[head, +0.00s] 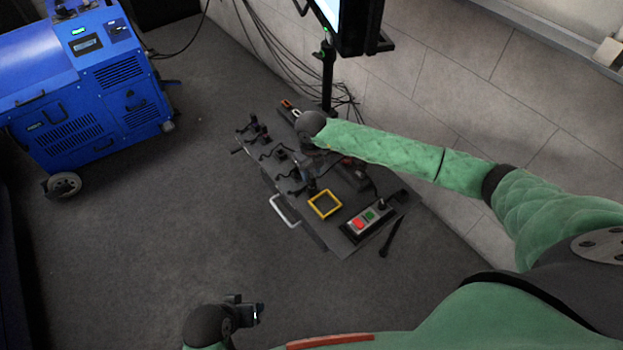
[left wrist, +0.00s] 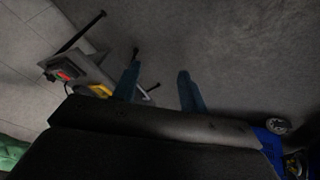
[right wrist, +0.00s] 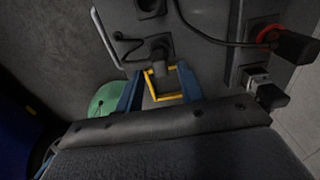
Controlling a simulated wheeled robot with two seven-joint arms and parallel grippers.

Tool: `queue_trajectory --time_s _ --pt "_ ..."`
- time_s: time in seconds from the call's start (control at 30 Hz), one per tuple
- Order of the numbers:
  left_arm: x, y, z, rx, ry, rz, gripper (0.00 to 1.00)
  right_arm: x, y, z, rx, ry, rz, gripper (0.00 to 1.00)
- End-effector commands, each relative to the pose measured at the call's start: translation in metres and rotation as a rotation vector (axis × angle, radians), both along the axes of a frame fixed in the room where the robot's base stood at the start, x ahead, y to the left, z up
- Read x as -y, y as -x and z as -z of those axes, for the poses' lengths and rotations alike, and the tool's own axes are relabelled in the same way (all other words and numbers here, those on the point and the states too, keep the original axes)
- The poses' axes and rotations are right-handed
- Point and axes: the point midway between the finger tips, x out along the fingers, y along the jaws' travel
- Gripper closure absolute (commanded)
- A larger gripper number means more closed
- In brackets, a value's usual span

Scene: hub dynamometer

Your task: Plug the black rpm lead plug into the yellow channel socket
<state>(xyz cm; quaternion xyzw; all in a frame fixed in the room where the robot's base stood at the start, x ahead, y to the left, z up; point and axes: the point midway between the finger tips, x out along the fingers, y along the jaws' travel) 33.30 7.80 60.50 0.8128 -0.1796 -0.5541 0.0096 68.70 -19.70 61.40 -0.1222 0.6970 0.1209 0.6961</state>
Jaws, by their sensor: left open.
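My right gripper (right wrist: 159,73) reaches down over the dark panel of a cart, its two blue fingers apart. A black plug-like piece (right wrist: 158,56) shows between and just beyond its fingertips; I cannot tell whether they touch it or whether this is the rpm lead plug. I cannot make out a separate yellow socket. My left gripper (head: 246,313) is open and empty, away from the cart; its fingers show in the left wrist view (left wrist: 158,72).
A control box with red and green buttons (head: 366,219) is on the cart's near right. Black leads and fittings (head: 268,143) crowd its left side. A red-ringed fitting (right wrist: 268,33) is beside a black lead. A blue machine (head: 95,95) stands left. The floor between is clear.

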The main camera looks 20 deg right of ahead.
Motion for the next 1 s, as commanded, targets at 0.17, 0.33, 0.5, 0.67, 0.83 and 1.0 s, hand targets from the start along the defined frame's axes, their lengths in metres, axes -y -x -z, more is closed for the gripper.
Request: queue_trajectory --time_s 0.17,0.33,0.5,0.67,0.83,1.0 --pt "0.006 -0.003 0.017 0.017 0.013 0.0 0.57 0.0 0.0 0.01 0.0 0.001 0.0 0.62" --pt "0.012 -0.006 0.032 0.038 0.029 -0.002 0.57 0.0 -0.001 0.019 0.001 0.0 0.0 0.62" --pt "0.014 -0.008 0.048 0.048 0.031 -0.007 0.57 0.0 -0.001 0.023 0.001 0.0 0.0 0.62" --pt "0.015 -0.01 0.064 0.061 0.034 -0.013 0.57 0.0 -0.001 0.028 0.001 0.0 0.0 0.62" --pt "0.016 -0.013 0.078 0.073 0.036 -0.017 0.57 0.0 -0.001 0.033 0.002 -0.001 0.0 0.62" --pt "0.017 -0.014 0.086 0.082 0.038 -0.021 0.57 0.0 -0.001 0.035 0.002 -0.001 0.0 0.62"
